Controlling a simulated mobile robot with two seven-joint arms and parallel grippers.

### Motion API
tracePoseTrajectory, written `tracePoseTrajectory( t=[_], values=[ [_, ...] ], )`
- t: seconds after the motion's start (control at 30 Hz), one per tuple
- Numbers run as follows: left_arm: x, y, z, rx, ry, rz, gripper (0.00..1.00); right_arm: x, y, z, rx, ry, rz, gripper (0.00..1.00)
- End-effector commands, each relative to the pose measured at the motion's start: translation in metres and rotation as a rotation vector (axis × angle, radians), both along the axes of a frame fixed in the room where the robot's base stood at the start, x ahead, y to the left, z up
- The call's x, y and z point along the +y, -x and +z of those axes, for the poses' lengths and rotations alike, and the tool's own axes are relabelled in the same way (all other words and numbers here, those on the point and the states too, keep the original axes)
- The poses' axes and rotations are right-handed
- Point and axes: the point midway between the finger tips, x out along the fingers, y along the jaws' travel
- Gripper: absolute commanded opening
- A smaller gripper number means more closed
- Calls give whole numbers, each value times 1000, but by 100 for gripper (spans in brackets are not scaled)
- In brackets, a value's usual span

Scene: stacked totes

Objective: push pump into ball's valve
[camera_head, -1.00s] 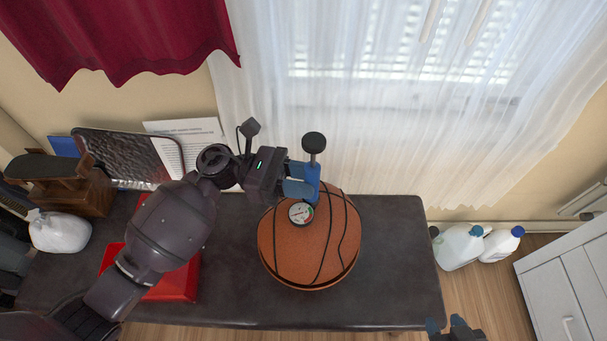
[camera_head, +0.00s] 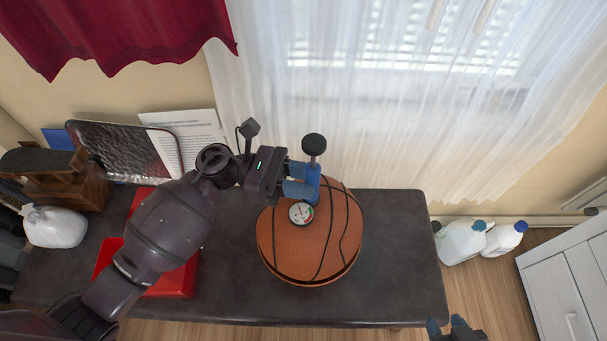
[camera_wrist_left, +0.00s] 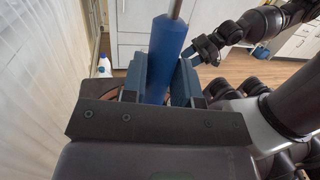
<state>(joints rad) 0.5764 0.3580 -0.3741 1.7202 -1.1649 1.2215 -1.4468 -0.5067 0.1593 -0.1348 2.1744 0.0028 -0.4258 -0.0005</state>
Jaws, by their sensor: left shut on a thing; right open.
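An orange basketball (camera_head: 310,245) with black seams rests on the dark table. A blue pump (camera_head: 308,190) with a black round handle (camera_head: 314,145) and a white dial gauge (camera_head: 301,214) stands roughly upright over the ball's upper part. My left gripper (camera_head: 303,181) is shut on the pump's blue body. The left wrist view shows the blue pump body (camera_wrist_left: 166,55) between the fingers, with a metal rod above it. Whether the pump's tip is in the valve is hidden. My right gripper (camera_head: 452,328) is open and empty at the bottom edge, off the table's right front corner.
The dark table (camera_head: 400,260) is clear right of the ball. A red tray (camera_head: 180,275) lies under my left arm. A white bag (camera_head: 54,227) and wooden item (camera_head: 65,185) are at left. White jugs (camera_head: 462,241) stand on the floor beside a white cabinet (camera_head: 575,285).

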Motion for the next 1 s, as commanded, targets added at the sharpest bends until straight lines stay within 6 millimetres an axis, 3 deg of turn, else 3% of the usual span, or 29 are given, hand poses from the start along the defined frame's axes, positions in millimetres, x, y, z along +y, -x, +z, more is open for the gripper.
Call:
tracePoseTrajectory(
  t=[0.23,0.27,0.43,1.0],
  values=[
    [0,0,-7,3,0,0,0,0,2,-4,11,1,1,43],
    [0,0,-6,2,1,0,32,0,2,-4,10,1,1,43],
    [0,0,-6,2,0,0,58,0,2,-3,9,1,1,43],
    [2,0,-7,3,-2,1,58,0,-2,0,3,5,6,43]
  ],
)
